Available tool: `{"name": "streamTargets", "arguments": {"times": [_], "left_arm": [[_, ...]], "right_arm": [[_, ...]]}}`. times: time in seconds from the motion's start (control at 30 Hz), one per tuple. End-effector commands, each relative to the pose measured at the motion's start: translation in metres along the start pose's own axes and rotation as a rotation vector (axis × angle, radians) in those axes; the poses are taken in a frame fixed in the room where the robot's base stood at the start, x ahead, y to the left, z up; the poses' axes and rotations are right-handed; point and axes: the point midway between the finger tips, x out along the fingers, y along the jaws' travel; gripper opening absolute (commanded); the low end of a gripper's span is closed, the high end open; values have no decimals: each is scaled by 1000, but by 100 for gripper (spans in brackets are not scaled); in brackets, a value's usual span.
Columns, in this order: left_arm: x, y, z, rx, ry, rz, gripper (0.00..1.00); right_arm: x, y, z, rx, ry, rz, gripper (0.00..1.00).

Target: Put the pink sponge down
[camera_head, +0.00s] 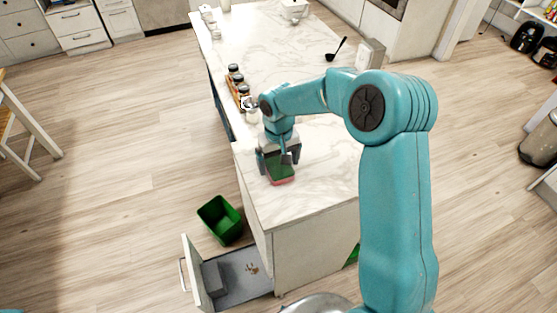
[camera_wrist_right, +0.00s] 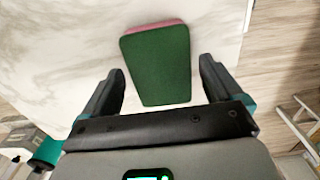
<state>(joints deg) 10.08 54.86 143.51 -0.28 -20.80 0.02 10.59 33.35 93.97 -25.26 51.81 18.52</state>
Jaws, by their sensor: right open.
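The pink sponge (camera_head: 282,180) has a green top and a pink lower layer. It lies on the white marble countertop (camera_head: 320,190) near the counter's front end. In the right wrist view the sponge (camera_wrist_right: 158,68) shows its green face, with a pink edge at the far side. My right gripper (camera_head: 278,158) is just above the sponge and partly hides it in the head view. Its fingers (camera_wrist_right: 162,85) are apart, one on each side of the sponge's near end, with visible gaps. My left gripper is not in view.
A wooden rack of dark-lidded jars (camera_head: 238,86) and a light cup (camera_head: 252,108) stand on the counter's left side. A black ladle (camera_head: 337,48) lies farther back. Below are a green bin (camera_head: 220,219) and an open drawer (camera_head: 240,272). Bare marble surrounds the sponge.

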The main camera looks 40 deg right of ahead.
Motion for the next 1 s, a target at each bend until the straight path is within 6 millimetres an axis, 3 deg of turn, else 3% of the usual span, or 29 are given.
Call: {"name": "streamTargets", "arguments": {"times": [0.13, 0.23, 0.63, 0.8, 1.0], "left_arm": [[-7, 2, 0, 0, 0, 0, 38], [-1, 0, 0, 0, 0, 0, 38], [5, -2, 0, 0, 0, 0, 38], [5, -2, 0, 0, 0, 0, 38], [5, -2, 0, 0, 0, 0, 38]], "right_arm": [[-7, 0, 0, 0, 0, 0, 93], [-19, 0, -1, 0, 4, 0, 93], [-106, 0, -1, 0, 3, 0, 93], [-122, 0, 0, 0, 1, -1, 93], [-124, 0, 0, 0, -1, 0, 93]]}}
